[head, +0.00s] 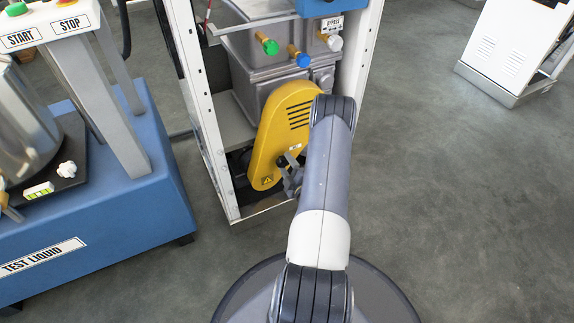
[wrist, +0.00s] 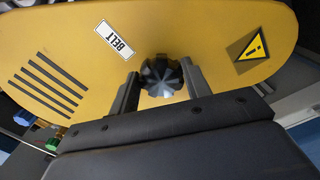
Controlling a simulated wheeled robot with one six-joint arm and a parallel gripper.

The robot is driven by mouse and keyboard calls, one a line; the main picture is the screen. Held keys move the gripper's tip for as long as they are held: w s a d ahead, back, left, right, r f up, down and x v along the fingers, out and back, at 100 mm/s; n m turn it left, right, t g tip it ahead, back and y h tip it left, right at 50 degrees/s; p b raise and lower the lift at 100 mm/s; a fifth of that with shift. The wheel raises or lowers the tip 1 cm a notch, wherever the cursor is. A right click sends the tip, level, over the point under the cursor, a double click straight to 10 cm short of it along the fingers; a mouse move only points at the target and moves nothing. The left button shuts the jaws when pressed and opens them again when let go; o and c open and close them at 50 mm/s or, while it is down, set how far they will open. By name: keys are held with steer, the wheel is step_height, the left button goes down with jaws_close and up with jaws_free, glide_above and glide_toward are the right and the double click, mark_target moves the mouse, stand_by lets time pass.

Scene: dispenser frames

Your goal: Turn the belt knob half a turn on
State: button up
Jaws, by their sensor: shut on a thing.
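The belt knob (wrist: 161,76) is a dark, lobed knob on the yellow belt guard (wrist: 210,40), next to a white "BELT" label (wrist: 114,38). In the wrist view my gripper (wrist: 160,82) has one finger on each side of the knob and is shut on it. In the head view the yellow guard (head: 275,135) stands low inside a white frame. My gripper (head: 291,180) reaches the guard's lower front there, and my arm covers part of its right side. The knob is too small to make out clearly in the head view.
Green (head: 267,45), blue (head: 298,57) and white (head: 331,41) knobs sit above the guard, near a "BYPASS" label. White posts (head: 208,115) flank the guard. A blue "TEST LIQUID" bench (head: 100,235) stands at left. The floor at right (head: 460,200) is clear.

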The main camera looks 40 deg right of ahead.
steer(key=m, duration=0.6)
steer(key=shift+a+f+m, duration=0.1)
steer(key=shift+f+m, duration=0.05)
steer(key=shift+m, duration=0.15)
steer(key=m, duration=0.5)
steer(key=shift+a, duration=0.1)
steer(key=shift+m, duration=0.3)
steer(key=o, duration=1)
steer(key=shift+p, duration=0.3)
steer(key=p+v, duration=0.3)
steer(key=v, duration=0.7)
steer(key=shift+s+a, duration=0.15)
steer(key=shift+s, duration=0.15)
